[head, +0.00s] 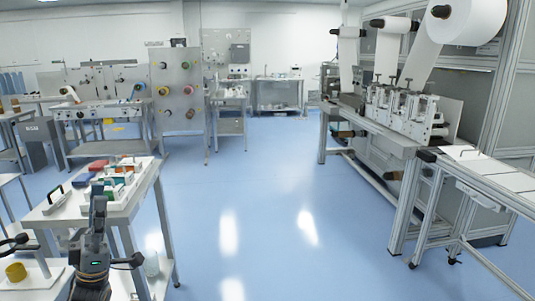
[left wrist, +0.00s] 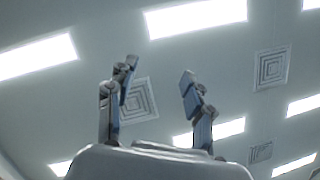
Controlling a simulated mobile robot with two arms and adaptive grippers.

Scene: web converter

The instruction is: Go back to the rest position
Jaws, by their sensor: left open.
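My left gripper (head: 98,207) points upward at the lower left of the head view, in front of the near table. In the left wrist view its two fingers (left wrist: 155,92) stand apart with nothing between them, against the ceiling. It is open and empty. My right gripper is in neither view.
A small table (head: 68,218) with boxes and a red item stands at the left, close to my left arm. A converting machine (head: 400,110) with white paper rolls (head: 466,20) runs along the right. The blue floor (head: 265,200) between them is clear.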

